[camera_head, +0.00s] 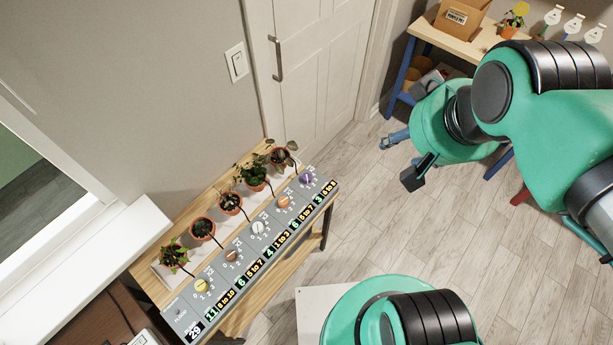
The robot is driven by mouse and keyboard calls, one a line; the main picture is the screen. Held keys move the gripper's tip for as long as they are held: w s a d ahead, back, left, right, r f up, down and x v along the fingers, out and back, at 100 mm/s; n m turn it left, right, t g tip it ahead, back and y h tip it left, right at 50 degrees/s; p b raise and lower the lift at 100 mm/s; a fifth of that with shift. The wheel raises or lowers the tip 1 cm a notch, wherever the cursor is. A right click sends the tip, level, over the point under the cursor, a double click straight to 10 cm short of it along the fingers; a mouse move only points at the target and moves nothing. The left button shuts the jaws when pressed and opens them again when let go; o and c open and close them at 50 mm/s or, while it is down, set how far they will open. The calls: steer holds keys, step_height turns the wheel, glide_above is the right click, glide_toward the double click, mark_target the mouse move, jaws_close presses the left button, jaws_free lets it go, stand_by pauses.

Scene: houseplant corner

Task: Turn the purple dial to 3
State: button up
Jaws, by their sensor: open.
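The purple dial (305,179) is the last dial at the far right end of a grey control panel (222,258). The panel lies along the front of a wooden plant table. The display by the purple dial shows a green 3 with "6 to 8" beside it, in small print. The dial's pointer is too small to read. My gripper (408,165) is open and empty, in the air to the right of the panel and clear of the dial. Part of it is hidden by my green arm.
Other dials on the panel are yellow (200,286), brown (231,255), white (258,228) and orange (284,202). Several potted plants (231,203) stand behind them, one close behind the purple dial. A white door (317,75) is behind. A shelf (455,42) with a cardboard box stands at upper right.

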steer(key=shift+w, duration=0.1)
steer(key=m+g+b, duration=0.3)
steer(key=m+g, duration=0.2)
steer(key=g, duration=0.1)
glide_above(307, 176)
step_height(307, 176, down, 35)
steer(key=shift+a, duration=0.1)
step_height(307, 176, down, 14)
steer(key=shift+r+b, duration=0.1)
steer(key=shift+b, duration=1.1)
steer(key=shift+c, duration=0.2)
